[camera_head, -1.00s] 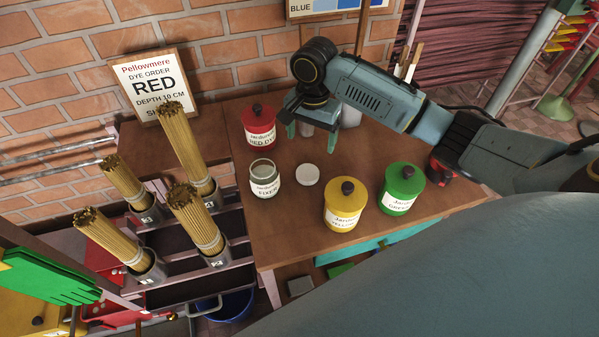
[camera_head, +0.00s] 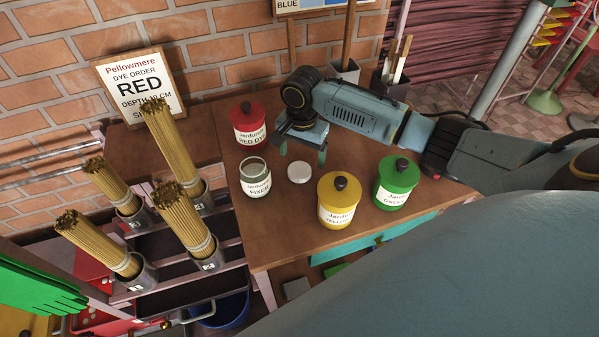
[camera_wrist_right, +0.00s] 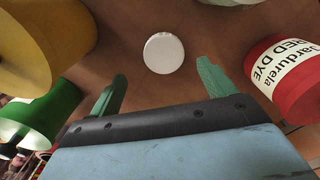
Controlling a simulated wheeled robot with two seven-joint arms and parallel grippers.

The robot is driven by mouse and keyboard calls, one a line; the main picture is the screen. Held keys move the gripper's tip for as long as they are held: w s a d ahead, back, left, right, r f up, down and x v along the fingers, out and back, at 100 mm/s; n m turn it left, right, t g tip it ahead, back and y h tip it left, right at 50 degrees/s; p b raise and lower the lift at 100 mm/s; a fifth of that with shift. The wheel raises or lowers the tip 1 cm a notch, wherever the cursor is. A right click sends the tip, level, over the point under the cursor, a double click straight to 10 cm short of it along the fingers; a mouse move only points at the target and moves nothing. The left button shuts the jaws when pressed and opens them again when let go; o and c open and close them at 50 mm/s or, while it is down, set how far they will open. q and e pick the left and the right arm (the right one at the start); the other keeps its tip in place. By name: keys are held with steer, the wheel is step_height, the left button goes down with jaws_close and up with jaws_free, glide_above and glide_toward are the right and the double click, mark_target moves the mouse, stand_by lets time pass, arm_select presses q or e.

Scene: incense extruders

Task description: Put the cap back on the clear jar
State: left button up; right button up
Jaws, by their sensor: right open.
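The clear jar (camera_head: 255,180), labelled FIXER, stands open on the wooden table between the red jar and the white cap. The round white cap (camera_head: 299,173) lies flat on the table just right of the clear jar; it also shows in the right wrist view (camera_wrist_right: 164,53), ahead of my fingers. My right gripper (camera_head: 303,152) is open and empty, above the table just behind the cap. Its two green fingers (camera_wrist_right: 160,88) are spread apart in the wrist view, with the cap beyond their tips. My left gripper is not in view.
A red jar (camera_head: 248,124), a yellow jar (camera_head: 339,203) and a green jar (camera_head: 396,185), all lidded, stand around the cap. Bundles of sticks in metal cups (camera_head: 129,205) stand left of the table. A sign (camera_head: 140,88) leans on the brick wall.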

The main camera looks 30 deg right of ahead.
mark_target(300, 170)
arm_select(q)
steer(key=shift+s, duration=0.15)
arm_select(e)
steer(key=shift+f, duration=0.2)
steer(key=shift+f, duration=0.2)
steer(key=f, duration=0.1)
steer(key=f+b, duration=0.1)
steer(key=f, duration=0.1)
steer(key=f+b, duration=0.1)
steer(key=shift+w+a+f, duration=0.15)
steer(key=shift+w+f, duration=0.1)
steer(key=shift+w, duration=0.05)
steer(key=shift+f, duration=0.15)
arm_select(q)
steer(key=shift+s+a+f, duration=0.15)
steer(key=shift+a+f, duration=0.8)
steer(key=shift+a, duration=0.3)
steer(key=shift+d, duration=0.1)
arm_select(e)
steer(key=c, duration=0.5)
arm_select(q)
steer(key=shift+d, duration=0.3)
arm_select(e)
steer(key=c, duration=0.6)
